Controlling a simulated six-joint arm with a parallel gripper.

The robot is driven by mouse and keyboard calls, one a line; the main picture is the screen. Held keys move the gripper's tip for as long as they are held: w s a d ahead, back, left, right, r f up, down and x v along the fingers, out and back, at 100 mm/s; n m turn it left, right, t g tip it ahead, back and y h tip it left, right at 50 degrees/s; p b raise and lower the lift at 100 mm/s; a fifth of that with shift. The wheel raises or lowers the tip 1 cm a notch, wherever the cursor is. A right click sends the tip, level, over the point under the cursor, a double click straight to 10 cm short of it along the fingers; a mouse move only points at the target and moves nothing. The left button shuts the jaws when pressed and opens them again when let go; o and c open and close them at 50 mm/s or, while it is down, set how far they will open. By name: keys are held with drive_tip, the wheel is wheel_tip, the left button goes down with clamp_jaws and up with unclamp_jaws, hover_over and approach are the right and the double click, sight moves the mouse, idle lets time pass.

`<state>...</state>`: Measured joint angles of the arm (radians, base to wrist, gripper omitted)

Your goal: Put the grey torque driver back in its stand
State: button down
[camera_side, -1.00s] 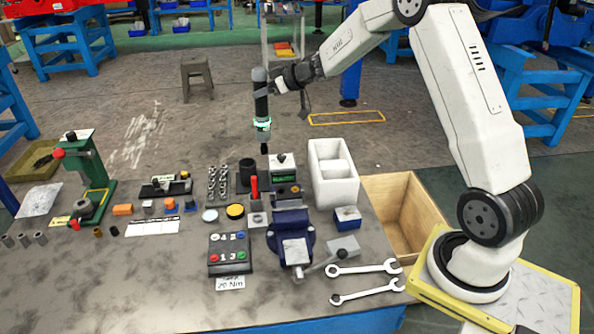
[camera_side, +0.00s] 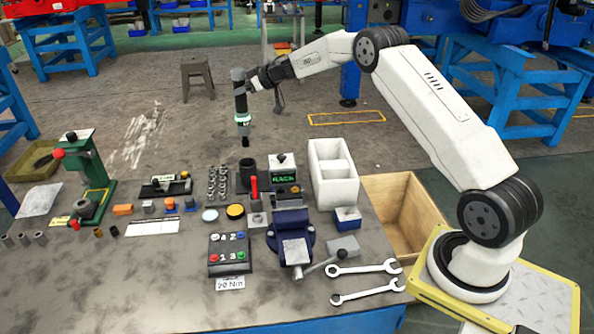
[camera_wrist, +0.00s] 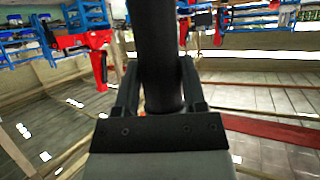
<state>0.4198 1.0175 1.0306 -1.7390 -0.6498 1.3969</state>
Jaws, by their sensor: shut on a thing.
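The torque driver (camera_side: 241,102), dark grey with a pale band near its lower end, hangs almost upright in my gripper (camera_side: 252,86). In the wrist view my gripper (camera_wrist: 160,98) has its two fingers closed on either side of the driver's dark shaft (camera_wrist: 157,45). The driver's black tip is in the air above and slightly left of a short black cup (camera_side: 248,166), apart from it. This cup, on a dark base at the back of the bench, looks like the stand. Its inside is hard to make out.
A box with a lit green RACK sign (camera_side: 284,176) stands right of the cup. A white two-part bin (camera_side: 333,188) is further right. Sockets on posts (camera_side: 217,183) stand close left. A red-handled tool (camera_side: 254,187) and blue vise (camera_side: 290,230) are in front.

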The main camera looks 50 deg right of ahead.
drive_tip(key=shift+w+r, duration=0.15)
drive_tip(key=shift+w, duration=0.15)
drive_tip(key=shift+f, duration=0.25)
hover_over(247, 132)
drive_tip(key=w+d, duration=0.1)
drive_tip(key=w, duration=0.1)
drive_tip(key=shift+s+d+f, duration=0.1)
drive_tip(key=shift+s+f, duration=0.05)
drive_tip(key=shift+f, duration=7.15)
drive_tip(key=shift+c, duration=0.6)
unclamp_jaws()
drive_tip(key=shift+o, duration=0.2)
drive_tip(key=shift+s+f, duration=0.15)
drive_tip(key=shift+f, duration=0.25)
drive_tip(key=shift+r, duration=0.1)
drive_tip(key=shift+r, duration=0.1)
